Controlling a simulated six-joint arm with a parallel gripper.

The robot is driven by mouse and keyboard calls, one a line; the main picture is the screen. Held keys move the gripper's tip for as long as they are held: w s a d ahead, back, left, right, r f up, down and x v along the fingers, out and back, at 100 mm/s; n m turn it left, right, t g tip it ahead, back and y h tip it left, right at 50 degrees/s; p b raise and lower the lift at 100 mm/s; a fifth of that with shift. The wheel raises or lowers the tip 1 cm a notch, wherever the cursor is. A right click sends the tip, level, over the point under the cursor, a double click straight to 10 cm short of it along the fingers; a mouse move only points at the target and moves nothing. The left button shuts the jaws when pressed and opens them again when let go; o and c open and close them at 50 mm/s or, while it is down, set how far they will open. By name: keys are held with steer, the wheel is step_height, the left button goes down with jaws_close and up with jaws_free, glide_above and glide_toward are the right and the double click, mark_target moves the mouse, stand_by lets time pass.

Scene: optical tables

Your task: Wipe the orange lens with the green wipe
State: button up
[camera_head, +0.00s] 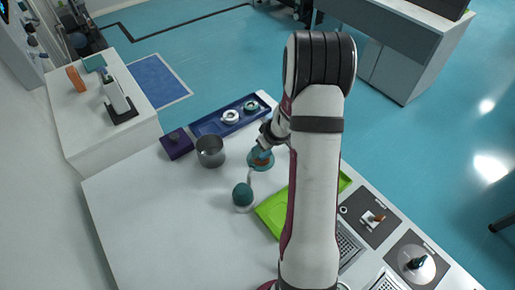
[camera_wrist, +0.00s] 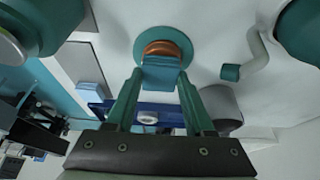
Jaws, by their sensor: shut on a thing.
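The orange lens (camera_wrist: 158,46) sits in a round teal holder (camera_wrist: 178,38) at the top middle of the wrist view. It also shows, small and partly covered, in the head view (camera_head: 262,161). My gripper (camera_wrist: 158,84) is shut on the green wipe (camera_wrist: 160,74), a teal block between its green fingers. The wipe is right at the lens and hides its near part. I cannot tell whether they touch.
A grey cup (camera_head: 210,153) and a dark blue tray (camera_head: 203,128) with round parts stand close by. A purple block (camera_head: 176,145) is at left. The white table's left part is clear.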

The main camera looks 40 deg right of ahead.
steer(key=shift+s+d+r, duration=0.1)
steer(key=shift+s+d, duration=0.2)
steer(key=shift+d, duration=0.45)
steer(key=shift+w+a, duration=0.3)
steer(key=shift+a, duration=0.3)
steer(key=shift+w+a, duration=0.25)
steer(key=shift+a, duration=0.35)
steer(key=shift+w+a, duration=0.3)
steer(key=shift+a, duration=0.3)
steer(key=shift+r, duration=3.3)
steer(key=w+d, duration=0.1)
steer(key=d, duration=1.5)
step_height(320, 180, down, 10)
steer(key=shift+w+a+r, duration=0.1)
steer(key=shift+r, duration=0.15)
